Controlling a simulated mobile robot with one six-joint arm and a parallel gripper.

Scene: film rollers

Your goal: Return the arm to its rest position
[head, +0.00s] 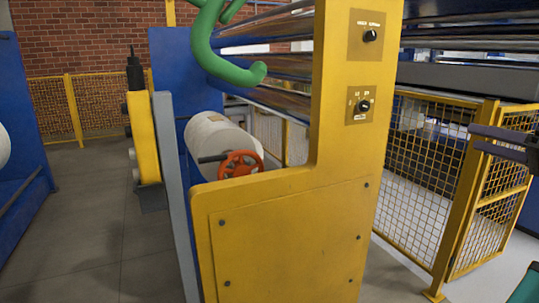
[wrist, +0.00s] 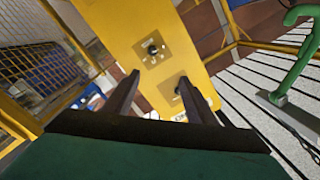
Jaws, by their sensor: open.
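My gripper (wrist: 159,79) is open, its two dark fingers apart with nothing held between them. In the head view the dark fingers of my gripper (head: 475,138) come in from the right edge, to the right of the yellow machine post (head: 290,215). The post's upper part also shows ahead of the fingers in the wrist view (wrist: 120,30), tilted. It carries an upper knob (head: 370,36) and a lower knob (head: 364,105). Most of my arm is out of view.
A yellow mesh fence (head: 420,150) stands right of the post. A green curved handle (head: 225,65) hangs left of the post's top. A white roll (head: 220,135) and a red handwheel (head: 241,164) sit behind the post. Grey floor (head: 85,220) is open at left.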

